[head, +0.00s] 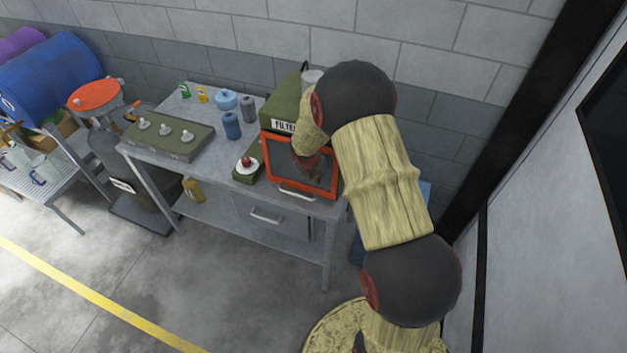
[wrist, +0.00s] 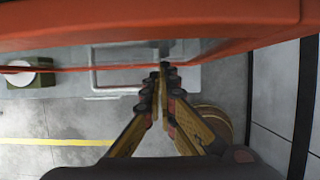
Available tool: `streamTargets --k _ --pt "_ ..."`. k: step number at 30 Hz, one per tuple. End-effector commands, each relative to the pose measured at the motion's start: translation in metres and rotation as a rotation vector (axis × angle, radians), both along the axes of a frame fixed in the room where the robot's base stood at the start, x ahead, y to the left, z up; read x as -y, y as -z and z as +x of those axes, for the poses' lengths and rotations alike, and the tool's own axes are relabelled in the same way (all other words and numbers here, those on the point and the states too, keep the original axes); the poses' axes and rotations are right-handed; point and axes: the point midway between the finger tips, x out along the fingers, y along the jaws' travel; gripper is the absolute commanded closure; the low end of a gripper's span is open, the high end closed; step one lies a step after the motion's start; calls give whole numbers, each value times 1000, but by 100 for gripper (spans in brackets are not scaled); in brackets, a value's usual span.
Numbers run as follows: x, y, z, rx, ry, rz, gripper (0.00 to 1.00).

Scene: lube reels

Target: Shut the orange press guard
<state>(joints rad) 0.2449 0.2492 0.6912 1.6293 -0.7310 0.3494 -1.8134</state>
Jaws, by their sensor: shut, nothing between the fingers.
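The orange press guard (head: 270,166) is a rectangular orange frame around a dark window, at the front of the green press housing (head: 283,108) on the workbench. A pale handle (head: 297,195) shows along its lower edge. My gripper (head: 309,168) overlaps the window area in the head view; I cannot tell whether it is in front of or behind the pane. In the wrist view, the guard's orange frame (wrist: 150,25) crosses the top, close to the camera. My gripper (wrist: 163,68) is shut and empty, its tips at a thin orange edge; contact is unclear.
Blue and grey canisters (head: 231,126) and a green tray with several knobs (head: 168,135) are further left. The wall is close behind; the floor in front is clear.

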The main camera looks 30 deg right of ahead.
Motion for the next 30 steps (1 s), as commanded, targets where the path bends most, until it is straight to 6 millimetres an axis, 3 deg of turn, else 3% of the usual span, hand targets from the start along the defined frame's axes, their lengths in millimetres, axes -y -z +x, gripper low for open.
streamTargets --k 17,22,30 --pt "5 -3 4 2 0 -1 100" --pt "-2 -23 0 3 -1 -1 100" --pt "-19 -73 -15 2 0 -1 100"
